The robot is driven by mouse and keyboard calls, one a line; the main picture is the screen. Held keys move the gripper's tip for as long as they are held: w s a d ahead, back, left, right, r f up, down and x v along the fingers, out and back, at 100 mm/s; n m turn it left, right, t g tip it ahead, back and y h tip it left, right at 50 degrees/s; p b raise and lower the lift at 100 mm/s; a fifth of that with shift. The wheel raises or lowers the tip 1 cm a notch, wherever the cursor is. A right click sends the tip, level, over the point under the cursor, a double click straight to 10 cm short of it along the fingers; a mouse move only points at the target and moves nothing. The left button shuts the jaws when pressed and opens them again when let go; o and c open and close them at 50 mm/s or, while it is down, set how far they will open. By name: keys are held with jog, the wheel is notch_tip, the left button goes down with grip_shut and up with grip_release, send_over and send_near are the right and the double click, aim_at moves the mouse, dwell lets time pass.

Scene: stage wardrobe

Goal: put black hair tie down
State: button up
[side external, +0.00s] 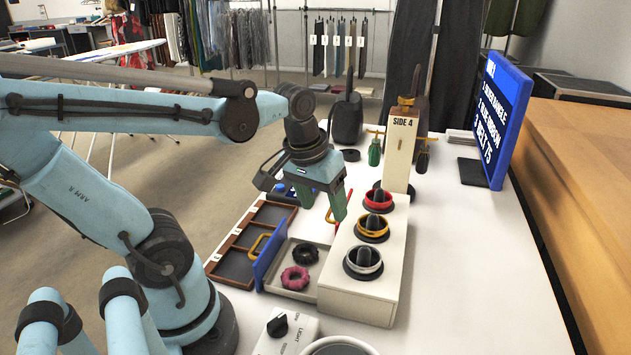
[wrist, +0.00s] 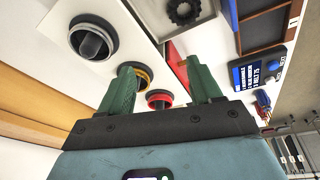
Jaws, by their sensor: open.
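The black hair tie (side external: 305,253) lies in the pale open drawer (side external: 322,262), behind a pink hair tie (side external: 295,277). The black hair tie also shows at the top of the wrist view (wrist: 185,12), apart from my fingers. My gripper (side external: 337,205), with green fingers, is above the back part of the white box, beyond the drawer. In the wrist view my gripper (wrist: 161,85) is open, with its fingers apart and no hair tie between them.
The white box (side external: 358,300) beside the drawer carries red (side external: 378,200), yellow (side external: 372,229) and silver (side external: 363,262) ringed fittings. A brown compartment tray (side external: 232,252) lies left. A "SIDE 4" post (side external: 400,152) and blue screen (side external: 498,120) stand behind. The table's right side is clear.

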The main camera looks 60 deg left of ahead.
jog(key=d+m+t, duration=0.1)
jog(key=w+d+m+t, duration=0.1)
jog(key=d+m, duration=0.1)
jog(key=w+d+m+t, duration=0.1)
jog(key=m+t, duration=0.1)
jog(key=shift+d+r+h, duration=0.15)
jog(key=shift+d+h, duration=0.15)
jog(key=shift+d, duration=0.1)
